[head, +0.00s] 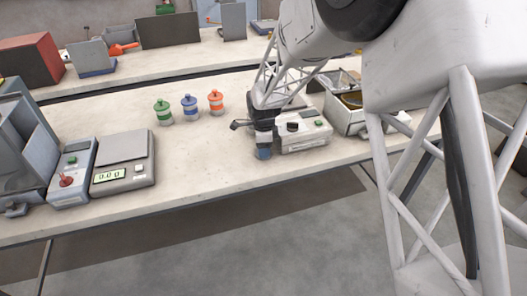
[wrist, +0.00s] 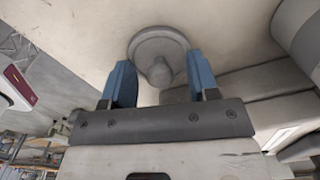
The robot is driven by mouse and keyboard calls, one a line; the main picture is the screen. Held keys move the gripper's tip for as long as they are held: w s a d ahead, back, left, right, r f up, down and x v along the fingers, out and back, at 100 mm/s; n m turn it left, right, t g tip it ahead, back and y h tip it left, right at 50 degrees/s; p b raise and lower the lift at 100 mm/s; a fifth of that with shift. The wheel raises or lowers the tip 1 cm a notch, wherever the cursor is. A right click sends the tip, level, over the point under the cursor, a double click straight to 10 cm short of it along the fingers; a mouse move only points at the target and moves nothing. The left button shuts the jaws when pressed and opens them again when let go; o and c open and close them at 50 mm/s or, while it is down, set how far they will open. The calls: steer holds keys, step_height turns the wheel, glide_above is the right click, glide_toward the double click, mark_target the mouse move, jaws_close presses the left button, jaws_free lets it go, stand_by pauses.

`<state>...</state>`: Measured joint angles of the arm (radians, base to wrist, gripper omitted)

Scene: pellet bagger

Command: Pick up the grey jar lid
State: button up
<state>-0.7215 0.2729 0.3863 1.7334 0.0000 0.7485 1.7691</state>
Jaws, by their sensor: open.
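My gripper (wrist: 159,62) is open, with one blue finger on each side of the knob and a visible gap on both sides. In the head view my gripper (head: 263,152) points down, low over the bench near its front edge. The lid is hidden there behind the gripper.
A pale box with a black knob (head: 318,136) stands close right of my gripper, with an open bin (head: 338,119) behind. Green (head: 164,113), blue (head: 190,108) and orange (head: 216,103) topped jars stand left.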

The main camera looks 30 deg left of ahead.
steer(key=c, duration=1)
steer(key=shift+r, duration=0.2)
steer(key=shift+r, duration=0.55)
step_height(320, 180, up, 2)
steer(key=s+d, duration=0.3)
steer(key=s, duration=0.1)
steer(key=s+d+r, duration=0.1)
steer(key=s+d, duration=0.6)
steer(key=s, duration=0.1)
steer(key=shift+s+d+r, duration=0.1)
steer(key=shift+d+r, duration=0.1)
steer(key=shift+r, duration=0.05)
steer(key=w+a+r, duration=0.3)
steer(key=w+a, duration=0.3)
steer(key=w, duration=0.1)
steer(key=w+a+r, duration=0.4)
steer(key=w+a, duration=0.3)
steer(key=w+a+r, duration=0.3)
steer(key=w+a, duration=0.3)
steer(key=w, duration=0.2)
steer(key=shift+w+a+r, duration=0.1)
steer(key=shift+a+r, duration=0.05)
